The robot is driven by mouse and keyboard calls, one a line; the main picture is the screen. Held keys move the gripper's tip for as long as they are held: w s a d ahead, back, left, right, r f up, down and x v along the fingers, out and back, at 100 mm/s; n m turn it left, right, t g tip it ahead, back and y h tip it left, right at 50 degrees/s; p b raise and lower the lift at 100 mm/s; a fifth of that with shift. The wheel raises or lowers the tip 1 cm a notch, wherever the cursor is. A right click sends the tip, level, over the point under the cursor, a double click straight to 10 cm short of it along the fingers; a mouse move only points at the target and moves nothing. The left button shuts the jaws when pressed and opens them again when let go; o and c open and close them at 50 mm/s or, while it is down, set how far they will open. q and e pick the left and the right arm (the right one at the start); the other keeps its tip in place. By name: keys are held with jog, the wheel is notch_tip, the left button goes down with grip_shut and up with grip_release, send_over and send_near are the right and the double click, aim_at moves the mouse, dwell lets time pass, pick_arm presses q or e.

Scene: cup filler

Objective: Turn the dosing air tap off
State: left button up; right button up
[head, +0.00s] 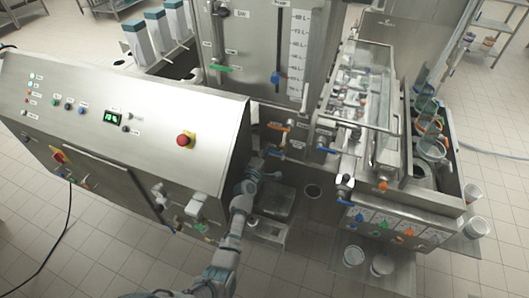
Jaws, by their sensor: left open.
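I cannot read which label marks the dosing air tap. Beside the cabinet's right edge, a tap with an orange handle (275,127) sits on the steel wall, with small labels near it. A blue handle (270,146) is just below it. My left arm rises from the bottom, and my left gripper (269,166) is open, just below the blue handle. It appears empty; its fingers are small and partly unclear against the dark gap. Another blue handle (328,150) is farther right. My right gripper is not in view.
The control cabinet (130,110) with a red stop button (185,140) fills the left. Tiled floor is free at the front.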

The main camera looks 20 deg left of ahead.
pick_arm(q)
jog(key=s, duration=1.2)
jog(key=shift+a, duration=0.2)
jog(key=shift+f, duration=0.15)
